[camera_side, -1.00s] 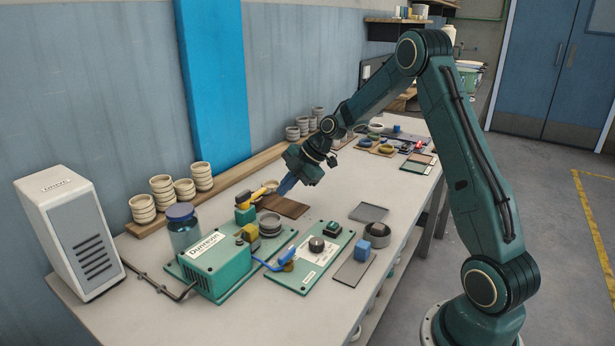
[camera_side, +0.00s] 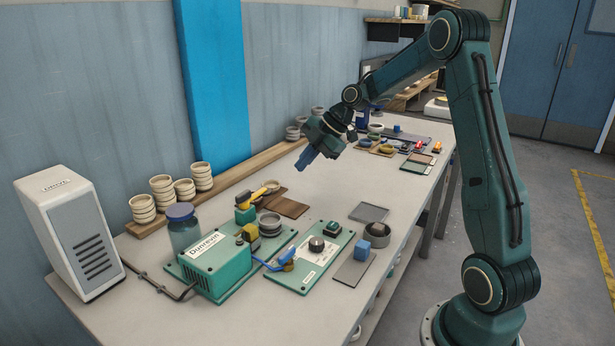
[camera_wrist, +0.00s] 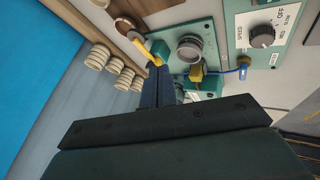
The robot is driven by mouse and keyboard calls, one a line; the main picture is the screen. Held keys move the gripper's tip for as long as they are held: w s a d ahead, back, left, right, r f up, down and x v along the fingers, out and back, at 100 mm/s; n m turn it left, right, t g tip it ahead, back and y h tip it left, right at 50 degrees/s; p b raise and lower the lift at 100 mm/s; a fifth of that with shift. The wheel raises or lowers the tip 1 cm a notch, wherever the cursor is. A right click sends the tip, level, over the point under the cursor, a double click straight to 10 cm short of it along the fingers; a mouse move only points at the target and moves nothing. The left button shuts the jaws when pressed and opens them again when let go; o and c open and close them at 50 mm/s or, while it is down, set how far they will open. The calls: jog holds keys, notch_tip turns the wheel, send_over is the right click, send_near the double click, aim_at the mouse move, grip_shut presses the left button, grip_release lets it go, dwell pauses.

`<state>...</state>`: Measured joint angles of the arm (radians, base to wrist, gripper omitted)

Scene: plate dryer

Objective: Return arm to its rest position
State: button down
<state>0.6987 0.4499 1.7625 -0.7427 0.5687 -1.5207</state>
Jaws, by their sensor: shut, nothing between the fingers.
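My gripper (camera_side: 305,158) is in the air above the bench (camera_side: 225,325), clear of everything on it. Its blue fingers are shut with nothing between them, and they point down and left in the side view. In the wrist view the shut fingers (camera_wrist: 155,90) show in front of the green machine. The green plate dryer (camera_side: 218,265) stands on the bench, with a yellow lever (camera_side: 252,197) and a grey round cup (camera_side: 270,222) on it. The yellow lever also shows in the wrist view (camera_wrist: 142,45), just past the fingertips.
A control panel (camera_side: 314,262) with a black knob and a blue-handled lever (camera_side: 270,264) sit at the front. A blue cube (camera_side: 377,229), a jar (camera_side: 183,228), a white unit (camera_side: 75,235) and stacked cups (camera_side: 142,208) stand around. Air around my gripper is free.

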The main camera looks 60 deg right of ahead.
jog(key=s+a+r+m+g+h, duration=0.1)
jog(key=s+a+r+m, duration=0.35)
jog(key=s+a, duration=0.2)
jog(key=s+a+r+m+h, duration=0.25)
jog(key=s+a+r, duration=0.25)
jog(key=a, duration=0.3)
jog(key=s+a+m, duration=0.2)
jog(key=s+m, duration=0.2)
jog(key=s, duration=0.4)
jog(key=s+a+f+m, duration=0.1)
jog(key=s+m, duration=0.3)
jog(key=s, duration=0.5)
jog(key=shift+a+f, duration=0.15)
jog(key=shift+a, duration=0.45)
